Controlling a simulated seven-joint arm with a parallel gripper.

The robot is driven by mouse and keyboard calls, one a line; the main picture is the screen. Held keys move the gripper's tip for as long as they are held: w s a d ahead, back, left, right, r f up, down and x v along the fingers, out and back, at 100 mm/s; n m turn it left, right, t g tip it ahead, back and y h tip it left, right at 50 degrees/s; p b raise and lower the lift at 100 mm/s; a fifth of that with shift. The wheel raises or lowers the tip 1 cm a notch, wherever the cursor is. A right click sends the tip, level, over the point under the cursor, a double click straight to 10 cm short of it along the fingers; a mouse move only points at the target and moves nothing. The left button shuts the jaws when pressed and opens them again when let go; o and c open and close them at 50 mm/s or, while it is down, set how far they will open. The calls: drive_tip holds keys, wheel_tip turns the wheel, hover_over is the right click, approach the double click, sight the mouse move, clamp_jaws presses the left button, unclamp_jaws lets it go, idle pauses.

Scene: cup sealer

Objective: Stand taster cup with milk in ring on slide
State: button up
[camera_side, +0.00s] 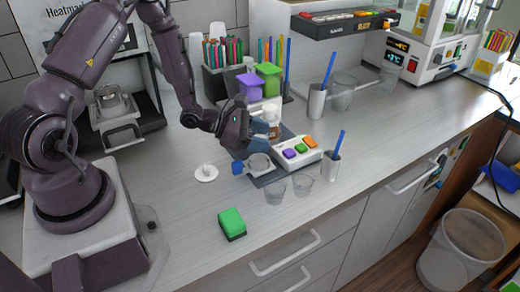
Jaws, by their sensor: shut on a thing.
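My gripper (262,139), with blue fingers, is low over the dark base of the sealer, just above and behind the slide's ring. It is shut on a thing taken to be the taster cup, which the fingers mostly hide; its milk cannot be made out. The grey ring (259,162) on the slide sits at the front of the base, with a blue knob (238,167) at its left. I cannot tell whether the held thing touches the ring. A pale and brown item (273,130) shows just beyond the fingers.
Two clear cups (303,184) stand in front of the base. A white button box (298,152) and a metal holder with a blue stick (331,165) are at the right. A white disc (206,173) lies left, and a green block (232,223) lies in front. The front-left counter is mostly clear.

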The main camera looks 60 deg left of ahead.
drive_tip(key=shift+f, duration=1.8)
drive_tip(key=shift+f, duration=0.15)
